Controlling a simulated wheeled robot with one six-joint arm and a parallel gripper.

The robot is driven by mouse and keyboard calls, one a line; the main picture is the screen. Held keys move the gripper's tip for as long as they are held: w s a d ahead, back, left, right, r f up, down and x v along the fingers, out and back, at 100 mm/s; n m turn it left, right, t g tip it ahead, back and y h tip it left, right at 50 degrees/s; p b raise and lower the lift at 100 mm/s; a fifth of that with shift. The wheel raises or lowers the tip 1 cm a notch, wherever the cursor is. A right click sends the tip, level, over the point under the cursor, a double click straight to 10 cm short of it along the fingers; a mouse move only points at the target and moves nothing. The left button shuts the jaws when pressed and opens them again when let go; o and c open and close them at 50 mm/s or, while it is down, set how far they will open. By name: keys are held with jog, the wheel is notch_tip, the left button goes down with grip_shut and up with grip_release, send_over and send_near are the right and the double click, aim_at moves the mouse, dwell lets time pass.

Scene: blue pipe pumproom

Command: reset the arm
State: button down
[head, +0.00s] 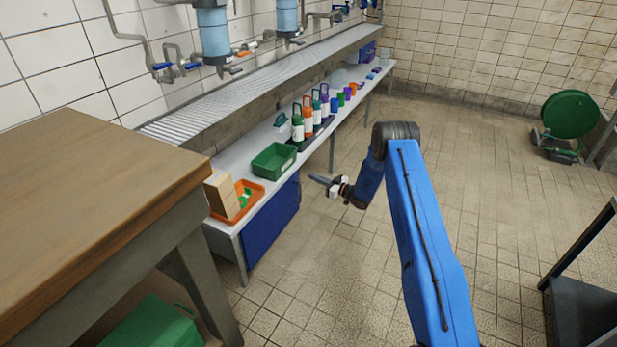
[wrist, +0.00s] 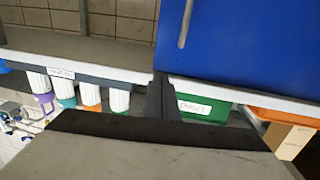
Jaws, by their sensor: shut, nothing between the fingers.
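My gripper (head: 322,182) is at the end of my blue arm in the head view, held over the floor to the right of the long low bench (head: 232,221). It is shut and empty. In the wrist view the closed fingers (wrist: 160,85) show as a dark shape at the middle. Nothing appears to touch the gripper. The arm is bent, with its elbow raised and the gripper end pointing left toward the bench.
A blue panel (head: 272,222) is below. A wooden table (head: 90,190) stands at left. A green reel (head: 570,113) stands far right. Middle floor is clear.

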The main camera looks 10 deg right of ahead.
jog(key=w+d+v, duration=0.1)
jog(key=v, duration=0.5)
jog(key=d+r+m+t+h, duration=0.15)
jog(key=r+h, duration=0.25)
jog(key=r, duration=0.8)
jog(key=d+r+m+h, duration=0.1)
jog(key=d+r+h, duration=0.2)
jog(key=r, duration=0.9)
jog(key=s+d+r+m+g+h, duration=0.1)
jog(key=s+d+r+m+h, duration=0.15)
jog(key=s+r, duration=0.55)
jog(key=s+d+r+m+g+h, duration=0.1)
jog(key=s+d+r+h, duration=0.1)
jog(key=s+r+h, duration=0.4)
jog(key=s+r+m+g, duration=0.15)
jog(key=s+r, duration=0.25)
jog(key=s, duration=0.9)
jog(key=s+r+m+g, duration=0.15)
jog(key=s+r, duration=0.25)
jog(key=s, duration=1)
jog(key=s+a+f+g+y, duration=0.1)
jog(key=s+a+f+g, duration=0.1)
jog(key=s, duration=1.2)
jog(key=s+a+f+g+y, duration=0.1)
jog(key=s+a+f+g, duration=0.1)
jog(key=s, duration=1.2)
jog(key=shift+s+a+f, duration=0.3)
jog(key=shift+a+f, duration=0.05)
jog(key=shift+f, duration=0.05)
